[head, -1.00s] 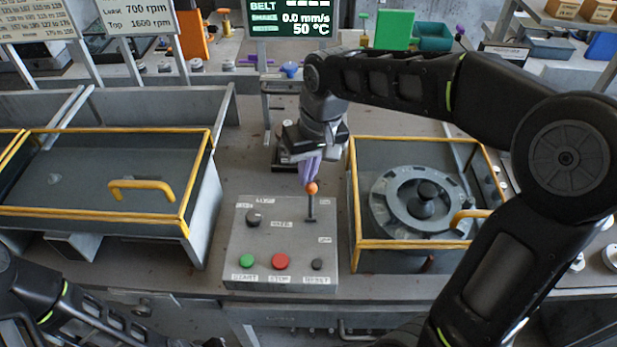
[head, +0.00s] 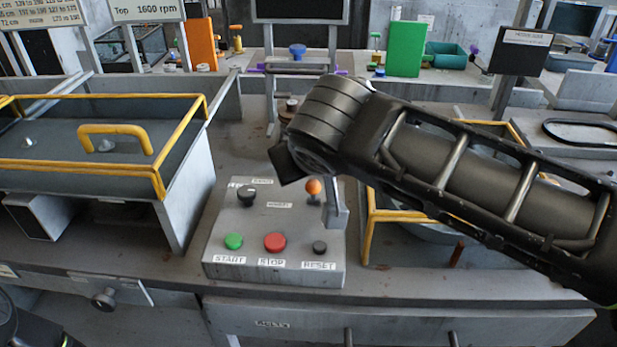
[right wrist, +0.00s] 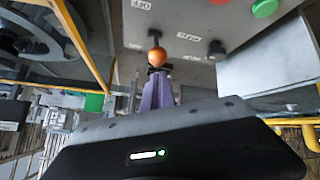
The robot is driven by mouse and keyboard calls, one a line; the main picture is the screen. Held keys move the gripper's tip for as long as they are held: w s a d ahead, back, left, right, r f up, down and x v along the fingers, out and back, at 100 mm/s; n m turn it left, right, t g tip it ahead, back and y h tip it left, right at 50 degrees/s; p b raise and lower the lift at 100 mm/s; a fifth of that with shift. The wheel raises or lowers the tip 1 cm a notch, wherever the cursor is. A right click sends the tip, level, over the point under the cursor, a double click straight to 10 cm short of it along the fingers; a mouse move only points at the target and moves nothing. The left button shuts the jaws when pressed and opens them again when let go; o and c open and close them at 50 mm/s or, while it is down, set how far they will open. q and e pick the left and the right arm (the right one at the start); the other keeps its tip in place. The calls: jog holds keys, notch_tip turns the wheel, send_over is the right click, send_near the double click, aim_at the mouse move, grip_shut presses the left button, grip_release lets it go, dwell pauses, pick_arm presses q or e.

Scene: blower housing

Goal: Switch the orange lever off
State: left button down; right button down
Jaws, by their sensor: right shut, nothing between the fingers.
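The orange lever's ball knob (head: 313,187) stands at the back right of the grey control box (head: 225,258). My left gripper is out of view.
The box also carries a green START button (head: 234,241), a red STOP button (head: 275,242), a black RESET button (head: 320,247) and a black knob (head: 247,196). Yellow-railed housings flank it, the left one with a yellow handle (head: 115,133). Bench around the box's front is narrow.

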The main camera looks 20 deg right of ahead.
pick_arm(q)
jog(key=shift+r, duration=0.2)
pick_arm(e)
jog(key=shift+r, duration=0.2)
pick_arm(q)
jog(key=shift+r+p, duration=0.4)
jog(key=shift+p, duration=0.05)
pick_arm(e)
jog(key=shift+r, duration=0.7)
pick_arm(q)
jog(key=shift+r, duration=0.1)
pick_arm(e)
jog(key=shift+r, duration=0.1)
